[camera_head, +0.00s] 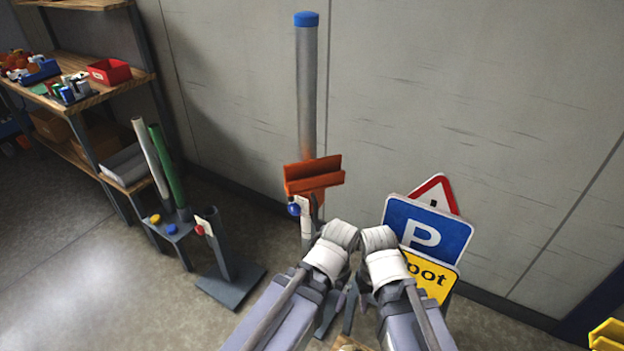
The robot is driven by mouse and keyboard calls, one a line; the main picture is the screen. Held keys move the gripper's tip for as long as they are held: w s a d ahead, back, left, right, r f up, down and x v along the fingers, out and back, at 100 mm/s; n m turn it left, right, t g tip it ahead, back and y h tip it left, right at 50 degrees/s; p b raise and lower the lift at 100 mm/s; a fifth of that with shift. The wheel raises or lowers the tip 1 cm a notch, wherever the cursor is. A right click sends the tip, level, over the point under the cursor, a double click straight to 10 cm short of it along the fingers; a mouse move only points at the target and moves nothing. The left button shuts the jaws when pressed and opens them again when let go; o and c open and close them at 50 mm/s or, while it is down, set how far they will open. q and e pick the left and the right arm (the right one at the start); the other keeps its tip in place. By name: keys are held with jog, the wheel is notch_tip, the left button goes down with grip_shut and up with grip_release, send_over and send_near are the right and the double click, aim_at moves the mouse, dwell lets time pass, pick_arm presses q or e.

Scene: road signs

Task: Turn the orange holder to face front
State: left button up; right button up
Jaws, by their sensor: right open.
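The orange holder (314,178) is a channel-shaped bracket on the upright grey post (306,90) with a blue cap. Its long slot runs roughly left to right in the picture, slightly tilted. A blue knob (294,209) and a white tag sit just below it. My two arms come in from the bottom, with their white wrists close together below and right of the holder. My right gripper (348,298) shows as grey parts low between the arms, open and apart from the holder. My left gripper is mostly hidden by the arms, so its jaws cannot be made out.
Signs, a blue P (427,230), a yellow one (428,276) and a red-edged triangle (437,192), lean at right. At left are a stand with white and green tubes (166,165), a short grey post on a base (230,280) and a shelf (104,92). The wall is close behind.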

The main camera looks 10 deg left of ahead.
pick_arm(q)
jog(key=shift+w+f, duration=0.1)
jog(key=shift+c, duration=0.6)
jog(key=w+a+f+m+t+b, duration=0.1)
jog(key=w+a+b, duration=0.1)
jog(key=w+a+f+m+t+y+b, duration=0.1)
jog(key=w+a+f+b, duration=0.1)
jog(key=w, duration=0.1)
jog(key=w+a+f+m+t+y+b, duration=0.1)
jog(key=w+a+b, duration=0.1)
jog(key=w, duration=0.1)
jog(key=shift+f, duration=0.2)
jog(key=c, duration=0.4)
jog(key=m+t+y+b, duration=0.3)
jog(key=m+t+b, duration=1.25)
jog(key=m, duration=0.95)
send_near(291, 197)
jog(key=w+g+b, duration=0.2)
jog(key=w, duration=0.1)
jog(key=shift+t, duration=0.25)
jog(key=shift+a+r+p+x, duration=0.1)
jog(key=shift+r+x, duration=0.1)
jog(key=shift+x, duration=1.2)
jog(key=shift+a+r+p+x, duration=0.1)
jog(key=shift+a+r+x, duration=0.05)
jog(key=shift+x, duration=1.25)
jog(key=shift+a+r+p+x, duration=0.1)
jog(key=shift+r+x, duration=0.1)
jog(key=shift+x, duration=1.2)
jog(key=shift+s, duration=0.2)
